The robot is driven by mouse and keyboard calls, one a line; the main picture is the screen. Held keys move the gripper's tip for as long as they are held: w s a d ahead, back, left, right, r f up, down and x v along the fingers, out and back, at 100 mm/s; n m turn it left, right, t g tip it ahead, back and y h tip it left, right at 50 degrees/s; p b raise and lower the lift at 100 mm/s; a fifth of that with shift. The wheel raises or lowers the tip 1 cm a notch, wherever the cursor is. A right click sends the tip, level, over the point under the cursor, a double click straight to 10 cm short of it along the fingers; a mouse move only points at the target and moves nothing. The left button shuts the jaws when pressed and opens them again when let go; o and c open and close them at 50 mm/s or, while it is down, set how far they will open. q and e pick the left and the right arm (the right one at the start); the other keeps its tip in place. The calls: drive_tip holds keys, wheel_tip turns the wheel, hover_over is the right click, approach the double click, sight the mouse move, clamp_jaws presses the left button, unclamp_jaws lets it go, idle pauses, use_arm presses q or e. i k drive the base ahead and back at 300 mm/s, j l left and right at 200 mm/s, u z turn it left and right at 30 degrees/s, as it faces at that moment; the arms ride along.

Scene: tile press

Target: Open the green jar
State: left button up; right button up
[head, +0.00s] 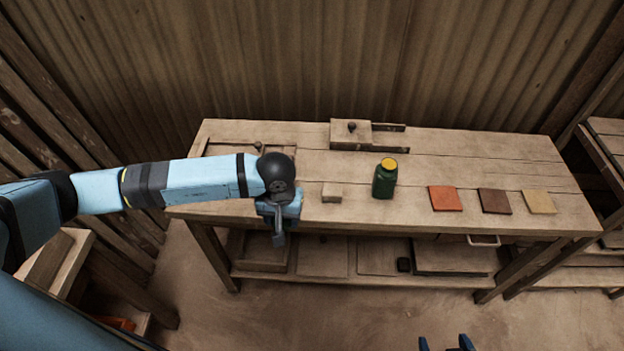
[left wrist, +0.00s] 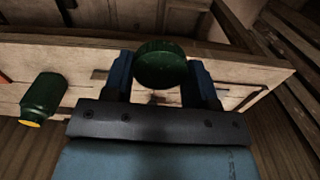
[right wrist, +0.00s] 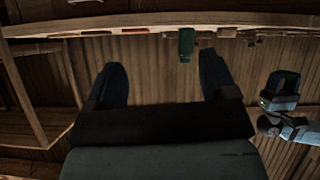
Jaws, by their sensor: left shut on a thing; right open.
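The jar also shows in the left wrist view (left wrist: 42,95) and the right wrist view (right wrist: 186,43). My left gripper (head: 279,228) is at the bench's front edge, left of the jar and apart from it. In the left wrist view it is shut on a dark green round lid (left wrist: 160,63). My right gripper (head: 448,343) is low in front of the bench, its fingers apart and empty.
The workbench (head: 470,155) carries a small wooden block (head: 335,192) left of the jar. Orange (head: 445,198), brown (head: 495,201) and tan (head: 538,202) tiles lie to the right. A wooden press-like fixture (head: 350,135) is at the back. Bare bench top lies around the jar.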

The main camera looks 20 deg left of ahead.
sight(385, 177)
drive_tip(key=i+l, duration=0.15)
drive_tip(key=l, duration=0.25)
drive_tip(key=i+l, duration=0.15)
drive_tip(key=l, duration=0.25)
drive_tip(key=i+l, duration=0.15)
drive_tip(key=l, duration=0.25)
drive_tip(key=i+l, duration=0.15)
drive_tip(key=l, duration=0.2)
drive_tip(key=i+l+u, duration=0.1)
drive_tip(key=l, duration=0.3)
drive_tip(key=i+l, duration=0.15)
drive_tip(key=l, duration=0.25)
drive_tip(key=i+l, duration=0.4)
drive_tip(key=i, duration=0.25)
drive_tip(key=l, duration=0.05)
